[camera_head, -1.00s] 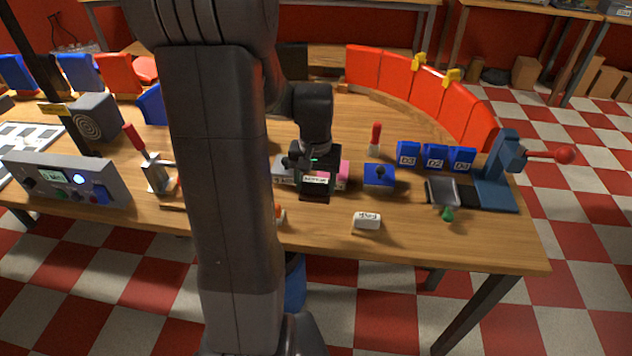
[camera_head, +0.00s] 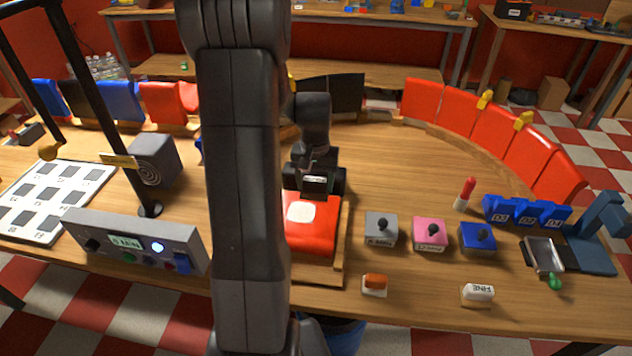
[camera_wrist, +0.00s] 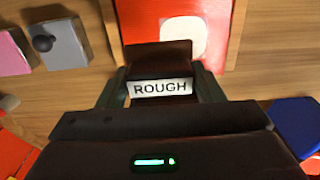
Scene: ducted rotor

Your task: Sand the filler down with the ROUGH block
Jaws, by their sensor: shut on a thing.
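My gripper (camera_head: 314,185) is shut on the ROUGH block (camera_wrist: 160,80), a dark brown block whose white label faces the wrist camera. The filler (camera_head: 300,213) is a pale rounded patch on the red panel (camera_head: 318,240), which lies in a wooden frame on the bench. In the wrist view the filler (camera_wrist: 186,38) shows just beyond the block, and the block's far edge overlaps the near part of the patch. I cannot tell whether the block touches the panel. My arm hides the left part of the panel in the head view.
The FINE block (camera_head: 477,294) and an orange-topped block (camera_head: 374,285) lie near the front edge. A control box (camera_head: 135,240) stands left.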

